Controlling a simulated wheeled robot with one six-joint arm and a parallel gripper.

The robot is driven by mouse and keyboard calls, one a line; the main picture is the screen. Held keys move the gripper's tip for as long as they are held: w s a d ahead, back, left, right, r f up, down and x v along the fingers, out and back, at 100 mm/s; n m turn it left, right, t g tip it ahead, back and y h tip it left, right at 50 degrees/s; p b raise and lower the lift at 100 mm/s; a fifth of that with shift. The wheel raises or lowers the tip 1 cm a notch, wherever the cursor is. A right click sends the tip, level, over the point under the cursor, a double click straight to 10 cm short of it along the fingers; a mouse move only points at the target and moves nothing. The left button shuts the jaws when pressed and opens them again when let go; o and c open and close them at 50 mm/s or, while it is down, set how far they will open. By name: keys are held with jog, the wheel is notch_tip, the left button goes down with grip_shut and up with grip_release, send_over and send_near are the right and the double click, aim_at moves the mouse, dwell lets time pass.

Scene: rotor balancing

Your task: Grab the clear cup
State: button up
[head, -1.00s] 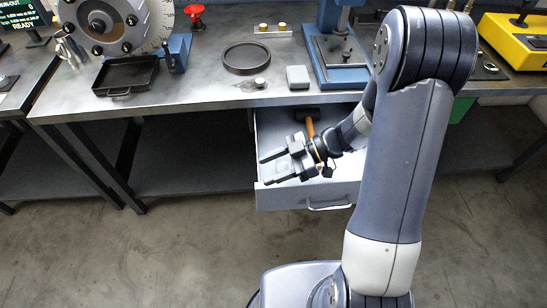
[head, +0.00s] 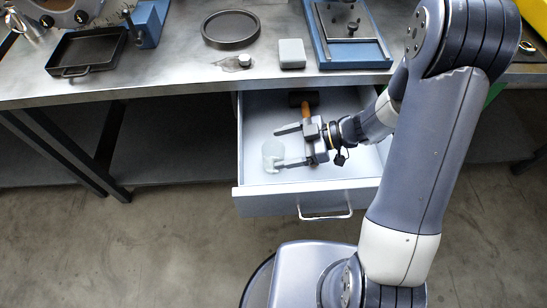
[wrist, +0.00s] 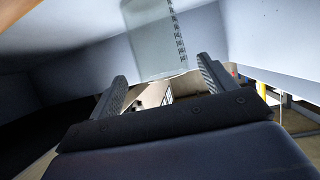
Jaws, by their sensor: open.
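The clear cup (head: 271,153) stands in the left part of the open drawer (head: 290,203). It looks pale and see-through. My gripper (head: 279,149) is open and empty, low over the drawer and pointing left at the cup. One fingertip reaches beside the cup's front side and the other lies farther back. In the wrist view the cup (wrist: 147,40) shows just beyond the two fingertips (wrist: 162,75), roughly centred between them, with a dark scale on its side. I cannot tell whether a finger touches it.
A hammer (head: 306,110) with a wooden handle lies at the back of the drawer, behind my gripper. The drawer walls surround the cup closely at the left. The bench above holds a black tray (head: 88,52), a round dish (head: 231,28) and a grey box (head: 292,54).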

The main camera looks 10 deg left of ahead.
aim_at(267, 153)
jog(key=x, duration=0.5)
jog(key=shift+s+f+b, duration=0.1)
jog(key=shift+s+b, duration=0.1)
jog(key=shift+b, duration=0.2)
jog(key=c, duration=1.1)
